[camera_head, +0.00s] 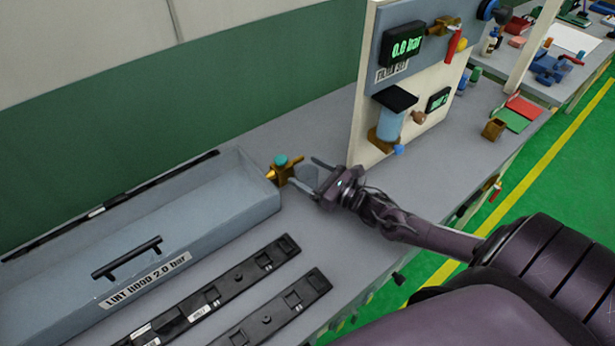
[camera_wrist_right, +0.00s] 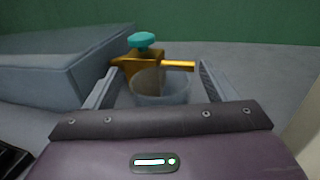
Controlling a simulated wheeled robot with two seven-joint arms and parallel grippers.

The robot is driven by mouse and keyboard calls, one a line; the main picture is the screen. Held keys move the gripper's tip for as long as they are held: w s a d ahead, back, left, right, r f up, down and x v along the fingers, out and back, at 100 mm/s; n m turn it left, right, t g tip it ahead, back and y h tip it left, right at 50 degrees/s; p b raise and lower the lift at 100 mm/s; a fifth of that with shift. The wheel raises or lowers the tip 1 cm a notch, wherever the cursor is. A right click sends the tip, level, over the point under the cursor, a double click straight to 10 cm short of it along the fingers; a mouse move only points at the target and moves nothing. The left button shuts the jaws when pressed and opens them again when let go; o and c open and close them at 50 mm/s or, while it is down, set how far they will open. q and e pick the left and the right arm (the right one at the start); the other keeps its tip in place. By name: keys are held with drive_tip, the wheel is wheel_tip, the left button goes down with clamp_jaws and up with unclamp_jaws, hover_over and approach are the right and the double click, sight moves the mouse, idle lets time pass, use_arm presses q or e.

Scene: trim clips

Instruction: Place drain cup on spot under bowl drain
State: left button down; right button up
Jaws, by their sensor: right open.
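A clear, see-through cup (camera_wrist_right: 160,88), which looks like the drain cup, stands upright on the bench between the fingers of my right gripper (camera_wrist_right: 157,70). Gaps show beside the cup. In the head view my right gripper (camera_head: 303,171) is open, low over the bench beside the grey hood box; the cup is hard to make out there. The filter bowl (camera_head: 389,124) is bluish and hangs on the upright panel, with a small blue drain (camera_head: 398,150) below it. The spot under the drain cannot be made out. My left gripper is out of view.
A brass valve with a teal knob (camera_head: 281,160) sits right behind the cup, at the end of the hood box (camera_head: 235,215). The cream panel (camera_head: 362,100) rises right of my gripper. Black rails (camera_head: 225,290) lie in front. A brown open box (camera_head: 493,129) stands farther right.

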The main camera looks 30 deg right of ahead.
drive_tip(key=c, duration=1.1)
drive_tip(key=shift+c, duration=0.2)
